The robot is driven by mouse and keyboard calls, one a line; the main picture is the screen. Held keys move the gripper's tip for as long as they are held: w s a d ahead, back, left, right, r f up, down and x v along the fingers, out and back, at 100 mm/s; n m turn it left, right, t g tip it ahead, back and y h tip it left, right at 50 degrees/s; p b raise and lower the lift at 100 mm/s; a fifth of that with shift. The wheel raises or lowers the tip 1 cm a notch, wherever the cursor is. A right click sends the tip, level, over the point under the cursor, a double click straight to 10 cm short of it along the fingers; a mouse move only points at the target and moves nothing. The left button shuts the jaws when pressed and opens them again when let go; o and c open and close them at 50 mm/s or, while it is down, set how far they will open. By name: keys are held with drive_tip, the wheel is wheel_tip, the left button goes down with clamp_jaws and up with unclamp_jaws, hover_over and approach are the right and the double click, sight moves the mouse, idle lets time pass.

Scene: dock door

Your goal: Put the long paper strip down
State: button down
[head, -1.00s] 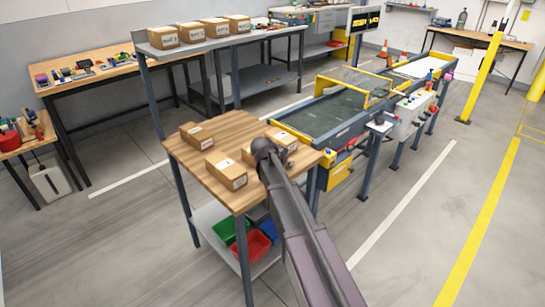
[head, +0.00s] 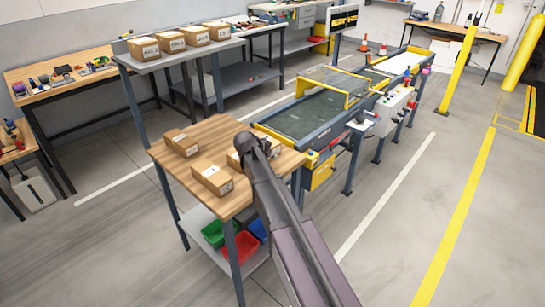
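I cannot make out a long paper strip anywhere in the head view. My arm reaches from the bottom edge up over the wooden packing table (head: 205,131). Its dark far end covers part of that table and of a cardboard box (head: 233,160) there. The fingers of my gripper are hidden behind the arm, so what they hold, if anything, does not show.
Two more cardboard boxes, one at the back (head: 182,142) and one in front (head: 212,180), lie on the table. Green (head: 213,233) and red (head: 240,247) bins sit below. A conveyor (head: 305,112) stands behind right.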

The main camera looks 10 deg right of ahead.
drive_tip(key=shift+r+p, duration=1.95)
drive_tip(key=shift+r, duration=0.45)
drive_tip(key=shift+s, duration=0.1)
drive_tip(key=s+r+p, duration=0.2)
drive_tip(key=s, duration=0.8)
drive_tip(key=s+r+p, duration=0.2)
drive_tip(key=s, duration=0.8)
drive_tip(key=shift+s+r, duration=0.15)
drive_tip(key=shift+s, duration=0.1)
drive_tip(key=shift+n, duration=0.3)
